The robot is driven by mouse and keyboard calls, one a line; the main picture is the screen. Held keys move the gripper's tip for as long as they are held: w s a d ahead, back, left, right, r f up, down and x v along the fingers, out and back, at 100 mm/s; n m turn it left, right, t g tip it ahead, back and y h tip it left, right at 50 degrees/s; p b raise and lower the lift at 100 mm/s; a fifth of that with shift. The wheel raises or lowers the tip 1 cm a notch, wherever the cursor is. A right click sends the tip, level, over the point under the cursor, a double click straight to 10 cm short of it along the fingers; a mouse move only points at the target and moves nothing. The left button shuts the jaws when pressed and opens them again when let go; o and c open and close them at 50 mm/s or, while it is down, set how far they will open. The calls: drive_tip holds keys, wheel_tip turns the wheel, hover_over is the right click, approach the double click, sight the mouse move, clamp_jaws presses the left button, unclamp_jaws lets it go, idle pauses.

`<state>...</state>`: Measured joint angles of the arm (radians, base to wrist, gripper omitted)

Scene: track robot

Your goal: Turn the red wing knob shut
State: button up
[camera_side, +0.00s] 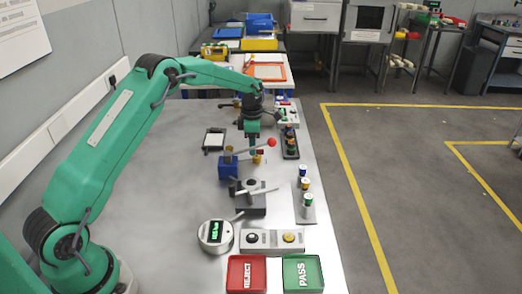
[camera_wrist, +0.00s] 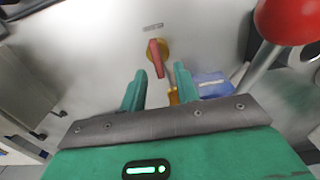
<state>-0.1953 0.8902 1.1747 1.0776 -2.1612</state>
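The red wing knob (camera_wrist: 155,58) shows in the wrist view as a red bar across a round brass-coloured base (camera_wrist: 164,50). The bar stands nearly upright in the picture, leaning slightly. My gripper (camera_wrist: 160,84) is open, with its two green fingers apart and nothing between the tips. The knob lies just beyond the fingertips, near the middle of the gap, and does not appear to be touched. In the side view my gripper (camera_side: 253,150) points down over the bench, and I cannot make out the red wing bar there.
A red lever ball (camera_side: 271,142) is close to my gripper, large at the wrist view's upper right (camera_wrist: 290,16). A blue fixture (camera_side: 228,167) stands beside it. A rack of small cylinders (camera_side: 290,147) is right. Red (camera_side: 234,276) and green (camera_side: 319,275) trays lie at the near edge.

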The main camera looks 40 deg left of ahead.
drive_tip(key=shift+f, duration=0.55)
clamp_jaws()
